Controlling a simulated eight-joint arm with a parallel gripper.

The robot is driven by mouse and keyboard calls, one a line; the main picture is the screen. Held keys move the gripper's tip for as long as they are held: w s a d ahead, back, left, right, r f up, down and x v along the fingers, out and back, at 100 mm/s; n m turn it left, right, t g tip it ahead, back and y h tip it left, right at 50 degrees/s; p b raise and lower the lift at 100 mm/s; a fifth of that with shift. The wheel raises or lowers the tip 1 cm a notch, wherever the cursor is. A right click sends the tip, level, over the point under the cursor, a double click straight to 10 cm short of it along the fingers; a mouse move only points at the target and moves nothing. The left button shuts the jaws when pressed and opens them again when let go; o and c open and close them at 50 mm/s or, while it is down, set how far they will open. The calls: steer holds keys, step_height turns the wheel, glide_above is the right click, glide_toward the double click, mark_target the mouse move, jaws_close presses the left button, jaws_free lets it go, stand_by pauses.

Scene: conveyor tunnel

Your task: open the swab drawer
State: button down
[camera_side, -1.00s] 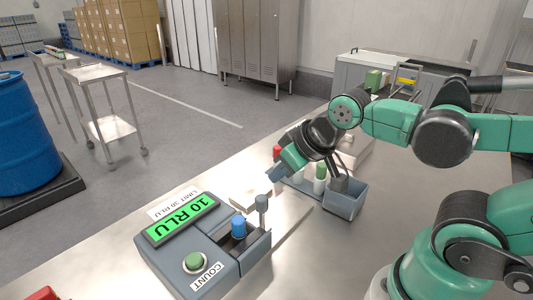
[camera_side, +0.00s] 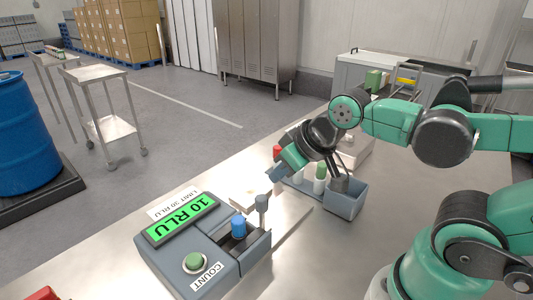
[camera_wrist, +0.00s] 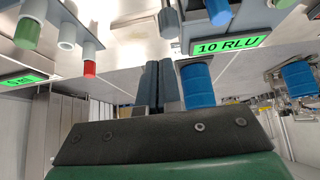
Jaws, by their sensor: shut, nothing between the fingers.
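The grey counter (camera_side: 165,262) stands on the steel bench, its green display reading 10 RLU; it also shows in the wrist view (camera_wrist: 228,47). A drawer-like part (camera_side: 256,248) is at its right end, by a blue-capped swab tube (camera_side: 239,227) and an upright grey post (camera_side: 262,208). I cannot tell how far this drawer stands out. My gripper (camera_side: 273,174) is shut and empty above the bench, behind and above the post and apart from it. In the wrist view my gripper (camera_wrist: 160,66) points between the post (camera_wrist: 168,22) and a red-capped tube (camera_wrist: 89,68).
A rack with a green-capped tube (camera_side: 320,172) and a red-capped tube (camera_side: 277,152) stands close to my gripper. A grey open box (camera_side: 343,203) is to its right. The bench in front of the box is clear. A blue barrel (camera_side: 25,140) stands beyond the bench.

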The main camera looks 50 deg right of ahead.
steer(key=s+a+r+n+g+h, duration=0.1)
steer(key=s+a+r+h, duration=0.15)
steer(key=a+h, duration=0.45)
steer(key=shift+w+d+f+y, duration=0.4)
steer(key=shift+w+f, duration=0.3)
steer(key=shift+f, duration=0.75)
steer(key=shift+w+d+f+y, duration=0.35)
steer(key=shift+w+f, duration=0.35)
steer(key=shift+f, duration=0.8)
steer(key=shift+w+d+f+y, duration=0.4)
steer(key=shift+w+f, duration=0.3)
steer(key=shift+f, duration=0.75)
steer(key=d, duration=0.8)
steer(key=shift+d, duration=0.15)
steer(key=shift+r, duration=0.1)
steer(key=s+a+r+m+t+y, duration=0.1)
steer(key=a+r+y, duration=0.2)
steer(key=r, duration=0.3)
steer(key=shift+s+a+y, duration=0.25)
steer(key=shift+s+y, duration=0.1)
steer(key=shift+y, duration=0.5)
